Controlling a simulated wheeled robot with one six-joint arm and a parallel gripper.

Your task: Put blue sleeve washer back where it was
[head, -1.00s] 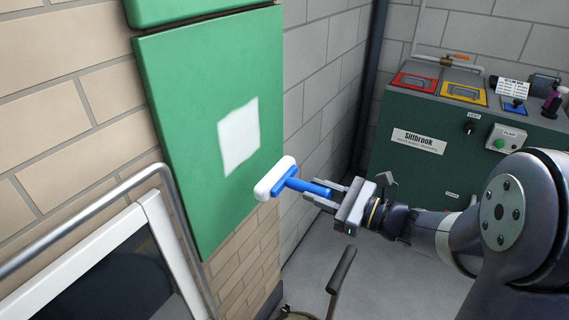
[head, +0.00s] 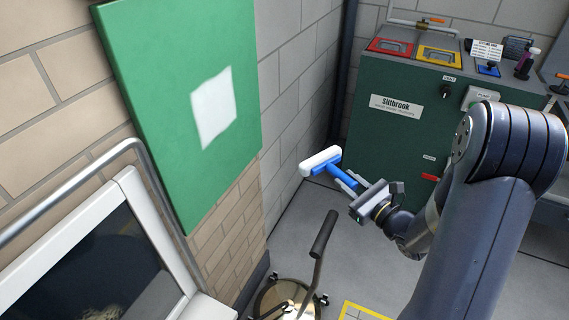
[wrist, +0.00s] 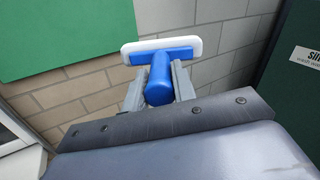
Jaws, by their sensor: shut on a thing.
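The blue sleeve washer (head: 335,172) has a blue handle and bar with a white sleeve on its head. My gripper (head: 354,184) is shut on its blue handle and holds it in the air, to the right of the green board. In the wrist view the washer (wrist: 160,76) points away from me, its white sleeve (wrist: 194,46) running across the far end. The two fingers of my gripper (wrist: 159,88) press on either side of the handle.
A green board (head: 160,75) with a white patch (head: 213,107) is on the brick wall. A dark green Siltbrook cabinet (head: 400,150) stands at the back right. A metal rail and white-framed window (head: 140,200) are at left. A round floor device with an upright black handle (head: 323,235) stands below the washer.

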